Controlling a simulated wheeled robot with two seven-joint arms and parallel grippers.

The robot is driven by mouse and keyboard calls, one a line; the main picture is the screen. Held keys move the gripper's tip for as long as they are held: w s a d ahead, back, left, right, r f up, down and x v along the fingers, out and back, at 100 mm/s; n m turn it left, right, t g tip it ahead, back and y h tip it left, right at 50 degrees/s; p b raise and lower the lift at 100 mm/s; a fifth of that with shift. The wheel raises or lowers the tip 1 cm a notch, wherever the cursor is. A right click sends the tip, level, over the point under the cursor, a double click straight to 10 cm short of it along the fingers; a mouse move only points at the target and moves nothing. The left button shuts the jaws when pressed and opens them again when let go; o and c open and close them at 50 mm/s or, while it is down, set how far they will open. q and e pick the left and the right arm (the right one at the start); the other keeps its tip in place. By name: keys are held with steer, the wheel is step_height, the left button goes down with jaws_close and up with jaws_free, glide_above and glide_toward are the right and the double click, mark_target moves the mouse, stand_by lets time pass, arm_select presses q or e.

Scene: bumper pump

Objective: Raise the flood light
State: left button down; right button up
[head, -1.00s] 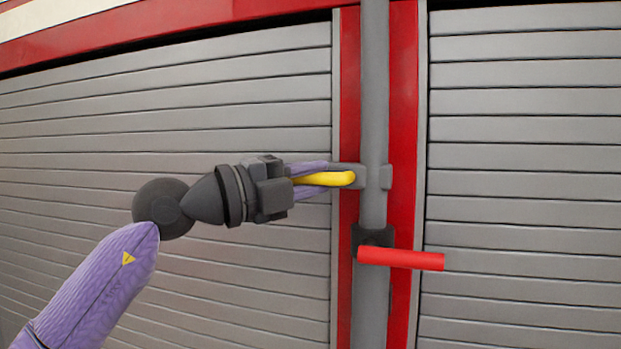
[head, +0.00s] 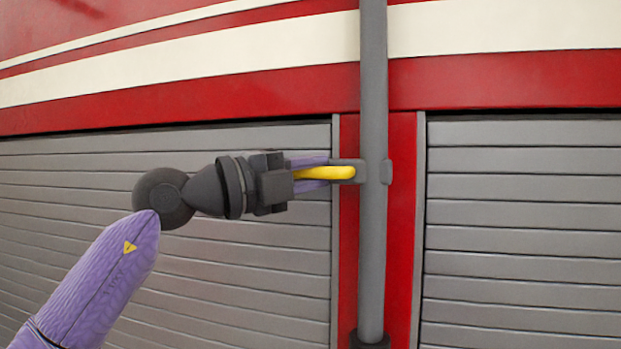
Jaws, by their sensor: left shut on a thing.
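A grey vertical pole (head: 373,250) runs from the top edge of the head view to a black collar (head: 370,340) at the bottom edge. A grey bracket on the pole carries a yellow handle (head: 335,173) that points left. My left gripper (head: 318,172) comes in from the left and is shut on the yellow handle, with purple fingers above and below it. The lamp head of the flood light is not in view. My right gripper is not in view.
Behind the pole is the red vehicle side with a white stripe (head: 500,28). Grey slatted shutters stand on the left (head: 170,215) and right (head: 520,230) of a red post (head: 403,220). The space to the right of the pole looks clear.

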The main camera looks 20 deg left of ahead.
arm_select(q)
steer(key=shift+r, duration=0.3)
steer(key=c, duration=0.6)
jaws_free()
steer(key=b+v, duration=0.5)
steer(key=v, duration=0.5)
